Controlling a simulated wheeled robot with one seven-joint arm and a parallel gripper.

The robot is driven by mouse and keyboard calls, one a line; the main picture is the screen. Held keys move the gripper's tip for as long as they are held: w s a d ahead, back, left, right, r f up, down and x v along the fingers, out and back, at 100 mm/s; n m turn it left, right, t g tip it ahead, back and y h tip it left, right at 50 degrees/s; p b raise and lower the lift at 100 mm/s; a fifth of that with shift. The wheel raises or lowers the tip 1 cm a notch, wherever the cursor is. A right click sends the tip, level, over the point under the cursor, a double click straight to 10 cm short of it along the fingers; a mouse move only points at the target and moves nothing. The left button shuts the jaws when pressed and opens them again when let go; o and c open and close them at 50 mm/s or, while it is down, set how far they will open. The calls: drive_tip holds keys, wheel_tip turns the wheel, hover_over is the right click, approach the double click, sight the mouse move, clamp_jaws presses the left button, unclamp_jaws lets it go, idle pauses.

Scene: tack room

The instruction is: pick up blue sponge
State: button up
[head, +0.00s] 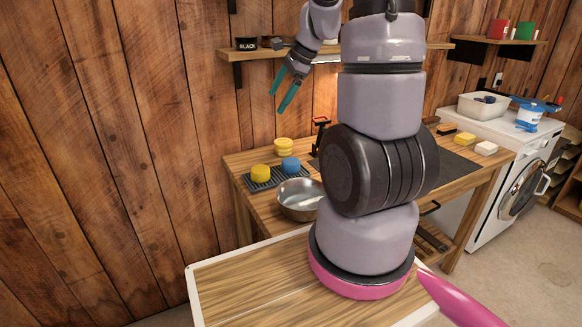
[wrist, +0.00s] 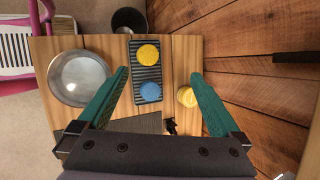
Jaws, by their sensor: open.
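The blue sponge (head: 291,164) is a small round disc on a dark ribbed rack (head: 262,186) at the left end of the wooden workbench. A round yellow sponge (head: 261,172) sits beside it on the same rack. In the wrist view the blue sponge (wrist: 150,92) lies near the lower end of the rack, with the yellow one (wrist: 148,53) above it. My gripper (head: 278,104), with two teal fingers, is open and empty, high above the bench and rack. In the wrist view its fingers (wrist: 158,80) stand wide apart on either side of the rack.
A metal bowl (head: 299,202) stands in front of the rack. A stacked yellow item (head: 283,145) and a black-and-red tool (head: 320,132) stand behind. The wooden wall and a shelf (head: 250,53) are close behind my gripper. Sponge-like blocks (head: 465,139) lie at the bench's right.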

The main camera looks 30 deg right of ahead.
drive_tip(key=w+d+f+m, duration=0.2)
drive_tip(key=d+f+m, duration=0.25)
drive_tip(key=f, duration=0.45)
drive_tip(key=w+d+f+m, duration=0.25)
drive_tip(key=d+f, duration=0.25)
drive_tip(key=f, duration=0.3)
drive_tip(key=m+g+h, duration=0.1)
hover_over(291, 161)
drive_tip(key=s+d, duration=0.2)
wheel_tip(291, 161, down, 4)
drive_tip(key=shift+s+f, duration=0.1)
drive_tip(key=shift+f, duration=0.1)
drive_tip(key=x, duration=0.6)
drive_tip(key=shift+w+a+f, duration=0.1)
drive_tip(key=shift+w+a, duration=0.1)
drive_tip(key=shift+w, duration=0.2)
